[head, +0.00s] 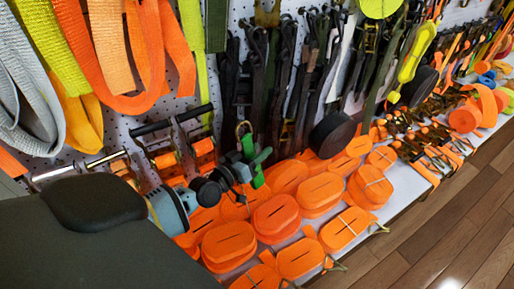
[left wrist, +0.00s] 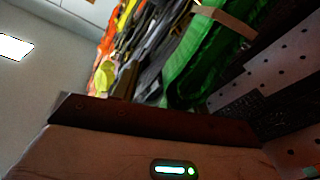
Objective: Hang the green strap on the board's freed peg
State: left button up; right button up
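The green strap (head: 248,146), bright green with a brass-coloured ring or hook at its top, is at my left gripper (head: 240,170) in front of the white pegboard (head: 118,125). The dark fingers appear closed on the strap, though their tips are partly hidden. In the left wrist view, green webbing (left wrist: 207,58) with a tan band fills the upper middle, close to the camera, beside perforated board (left wrist: 285,70). I cannot make out which peg is the freed one. My right gripper is not in view.
Orange, yellow and grey straps (head: 88,50) hang at the upper left. Dark straps (head: 285,75) hang thickly right of the gripper. Bars with black ends (head: 183,115) stick out on the left. Rolled orange straps (head: 275,215) crowd the shelf below. Wooden floor (head: 440,235) is clear.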

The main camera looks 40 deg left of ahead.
pick_arm(q)
jog(key=shift+s+f, duration=0.1)
jog(key=shift+s, duration=0.25)
jog(key=s+a+p, duration=0.1)
jog(key=s, duration=0.6)
jog(key=shift+s, duration=0.1)
